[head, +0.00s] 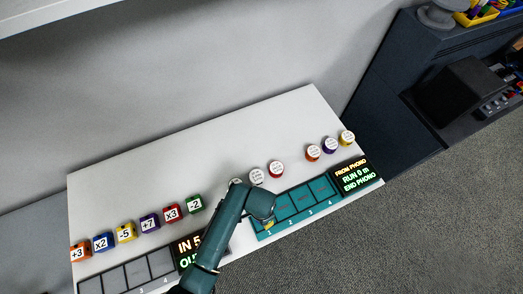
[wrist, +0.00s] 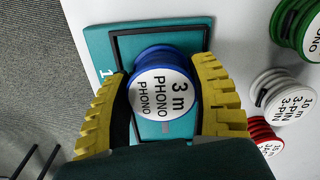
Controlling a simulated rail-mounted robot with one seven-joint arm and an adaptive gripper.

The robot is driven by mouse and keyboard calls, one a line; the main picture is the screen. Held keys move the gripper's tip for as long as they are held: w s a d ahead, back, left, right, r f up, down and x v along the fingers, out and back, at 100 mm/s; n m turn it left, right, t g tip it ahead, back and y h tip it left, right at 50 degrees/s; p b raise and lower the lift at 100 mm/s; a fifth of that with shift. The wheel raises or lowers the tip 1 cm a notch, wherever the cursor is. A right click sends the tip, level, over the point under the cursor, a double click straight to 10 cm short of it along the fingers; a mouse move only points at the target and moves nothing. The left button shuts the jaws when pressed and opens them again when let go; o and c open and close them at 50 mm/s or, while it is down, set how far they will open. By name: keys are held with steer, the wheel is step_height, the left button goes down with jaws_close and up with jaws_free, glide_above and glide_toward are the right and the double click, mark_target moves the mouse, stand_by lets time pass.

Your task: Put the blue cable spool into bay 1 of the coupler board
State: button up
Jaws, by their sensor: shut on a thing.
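The blue cable spool (wrist: 163,88) has a white top label reading "3 m PHONO PHONO". In the wrist view my gripper (wrist: 164,76) has its yellow fingers closed on both sides of it. The spool is over the framed bay 1 of the teal coupler board (wrist: 96,42); the digit 1 shows at the left. I cannot tell whether its base touches the bay floor. In the head view my gripper (head: 268,221) is at the left end of the coupler board (head: 299,194), and my arm hides the spool. The other bays look empty.
A green spool (wrist: 290,25), a white spool (wrist: 285,95) and a red spool (wrist: 264,137) stand behind the board. Several numbered blocks (head: 150,222) line the left. The table's back (head: 200,150) is clear.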

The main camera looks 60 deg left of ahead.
steer(key=shift+f, duration=0.15)
steer(key=o, duration=1.2)
steer(key=shift+o, duration=0.2)
step_height(320, 180, up, 12)
steer(key=p, duration=0.1)
steer(key=shift+r+p, duration=0.2)
steer(key=shift+p, duration=0.1)
